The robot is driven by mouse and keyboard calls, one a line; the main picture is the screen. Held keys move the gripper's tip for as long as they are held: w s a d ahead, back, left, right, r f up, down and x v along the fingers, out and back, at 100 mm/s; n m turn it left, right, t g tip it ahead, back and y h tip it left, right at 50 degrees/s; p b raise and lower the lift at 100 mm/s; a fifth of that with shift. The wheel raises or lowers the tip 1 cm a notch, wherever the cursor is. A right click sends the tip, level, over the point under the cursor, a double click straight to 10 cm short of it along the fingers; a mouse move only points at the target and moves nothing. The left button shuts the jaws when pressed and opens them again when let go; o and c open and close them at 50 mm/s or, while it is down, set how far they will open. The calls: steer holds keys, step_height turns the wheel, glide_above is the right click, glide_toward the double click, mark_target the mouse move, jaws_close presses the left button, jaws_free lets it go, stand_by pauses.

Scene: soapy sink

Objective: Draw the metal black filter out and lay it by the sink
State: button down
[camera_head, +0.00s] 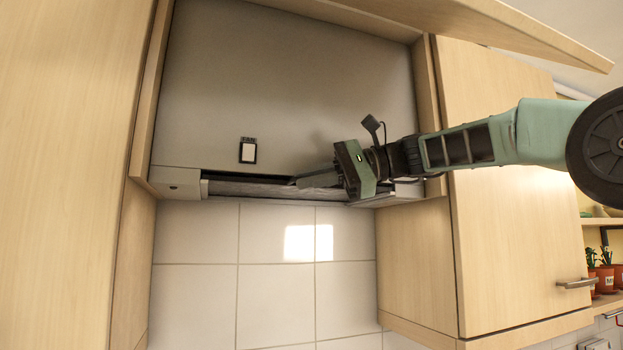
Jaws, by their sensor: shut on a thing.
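The metal black filter (245,189) shows as a thin dark grey strip in the slot along the bottom of the grey hood housing (285,80). Only its front edge is visible; the rest is hidden inside the housing. My gripper (300,182) reaches in from the right at the slot, its fingers pointing left. It is shut on the filter near the right half of the strip. The exact contact is small and partly hidden by the gripper body. The sink is not in view.
Wooden cabinets flank the hood, left (60,170) and right (500,190), close to my arm. A raised wooden door (480,20) hangs over it. White wall tiles (265,270) lie below, with open space in front. Potted plants (605,277) stand at far right.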

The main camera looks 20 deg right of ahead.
steer(key=s+b, duration=0.6)
steer(key=s, duration=0.3)
stand_by(1.5)
steer(key=shift+c, duration=1)
jaws_free()
steer(key=s+b, duration=0.3)
steer(key=s, duration=0.4)
steer(key=shift+b, duration=0.35)
